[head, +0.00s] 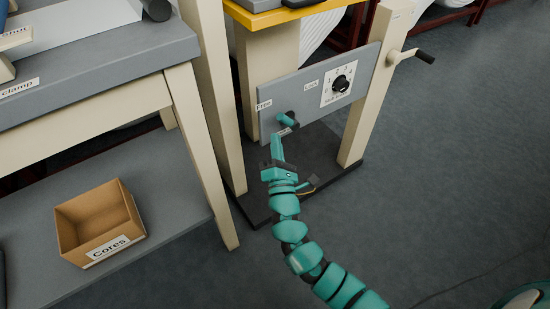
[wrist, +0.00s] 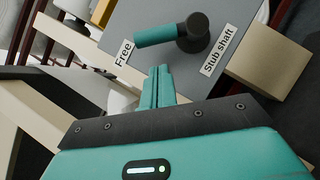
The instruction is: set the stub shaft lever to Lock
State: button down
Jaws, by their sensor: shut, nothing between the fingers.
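The stub shaft lever (head: 288,120) is on a grey panel (head: 310,105) in the head view. In the wrist view the lever's teal handle (wrist: 156,35) reaches left from its dark round hub (wrist: 196,32), with its end close to the "Free" label (wrist: 123,53). The "Stub shaft" label (wrist: 219,51) is beside the hub. In the head view the "Lock" label (head: 311,84) is up and right of the lever. My gripper (head: 277,146) is just below the lever in the head view. Its fingers (wrist: 158,72) are together and empty, apart from the handle.
A black dial (head: 341,84) on a white plate is right of the lever, and a crank handle (head: 424,56) sticks out from the right post. A beige bench leg (head: 204,155) stands left of the panel. A "Cores" box (head: 100,221) sits on the lower shelf. Open floor lies right.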

aim_at(285, 120)
jog(key=shift+w+d+r, duration=0.7)
jog(key=shift+w+r, duration=0.05)
jog(key=shift+r, duration=0.1)
jog(key=shift+r, duration=0.15)
jog(key=shift+r+m+p, duration=0.15)
jog(key=shift+m+p, duration=0.35)
jog(key=shift+p, duration=0.15)
jog(key=shift+w+d+r+m+g+h+p, duration=0.1)
jog(key=shift+m+g+h+p, duration=0.2)
jog(key=shift+h+p, duration=0.1)
jog(key=r+m+p, duration=0.1)
jog(key=p, duration=0.1)
jog(key=r+m+g+h+p, duration=0.1)
jog(key=p, duration=0.1)
jog(key=shift+w+d+m+p, duration=0.2)
jog(key=shift+d+m+p, duration=0.1)
jog(key=shift+m+p, duration=0.1)
jog(key=w+d+r+m+g+p, duration=0.2)
jog(key=d+m+g+p, duration=0.3)
jog(key=p, duration=1.5)
jog(key=w+m+g, duration=0.1)
jog(key=m, duration=0.3)
jog(key=shift+w, duration=0.35)
jog(key=shift+d, duration=0.1)
